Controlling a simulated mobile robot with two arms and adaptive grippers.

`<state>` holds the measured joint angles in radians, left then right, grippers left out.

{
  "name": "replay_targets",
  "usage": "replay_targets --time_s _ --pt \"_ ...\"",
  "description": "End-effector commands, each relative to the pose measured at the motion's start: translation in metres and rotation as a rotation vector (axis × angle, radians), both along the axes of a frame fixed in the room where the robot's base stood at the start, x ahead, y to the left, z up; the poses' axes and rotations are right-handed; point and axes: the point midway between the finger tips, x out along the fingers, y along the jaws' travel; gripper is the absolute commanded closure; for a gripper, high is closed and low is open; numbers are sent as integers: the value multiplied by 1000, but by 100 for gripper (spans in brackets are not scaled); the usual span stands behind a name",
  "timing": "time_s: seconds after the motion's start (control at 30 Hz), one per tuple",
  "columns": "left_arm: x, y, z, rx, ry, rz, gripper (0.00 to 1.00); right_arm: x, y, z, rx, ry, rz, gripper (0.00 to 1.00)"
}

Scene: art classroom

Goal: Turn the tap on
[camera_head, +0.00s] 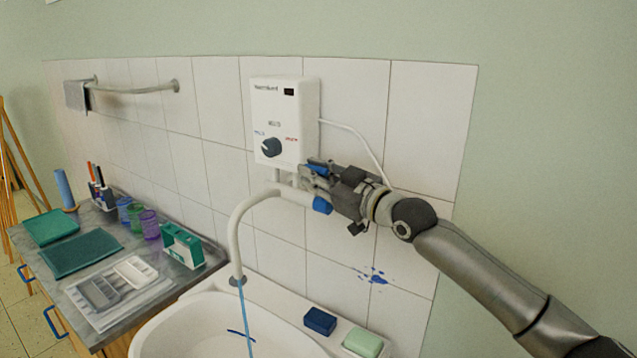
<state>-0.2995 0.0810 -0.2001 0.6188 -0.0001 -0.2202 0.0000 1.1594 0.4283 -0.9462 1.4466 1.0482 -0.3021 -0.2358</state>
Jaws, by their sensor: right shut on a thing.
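The tap is a white curved spout (236,232) under a white wall-mounted water heater (285,98) with a dark dial. A thin blue stream of water (245,318) runs from the spout's mouth down into the white basin (180,325). A blue tap knob (322,205) shows at the right end of the spout's pipe. My right gripper (312,181) is at the tap body just below the heater, shut on the tap; its own links partly hide the grasp. My left gripper is not in view.
A blue sponge-like block (320,320) and a pale green soap bar (362,342) lie on the basin's right ledge. A counter (110,325) with palettes, cups and a green box stands left. A towel rail (135,89) is on the tiled wall.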

Motion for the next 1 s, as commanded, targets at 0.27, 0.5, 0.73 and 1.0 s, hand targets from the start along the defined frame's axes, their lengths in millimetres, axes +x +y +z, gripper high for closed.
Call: replay_targets --time_s 0.27,0.5,0.73,1.0 --pt "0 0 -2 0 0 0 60 -1 -1 -2 -20 -25 -5 100" --pt "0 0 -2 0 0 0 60 -1 -1 -2 -20 -24 -4 68" --pt "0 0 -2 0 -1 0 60 -2 1 -1 -18 -24 -2 68" --pt "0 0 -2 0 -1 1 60 -14 -13 -3 -18 -24 -3 68"
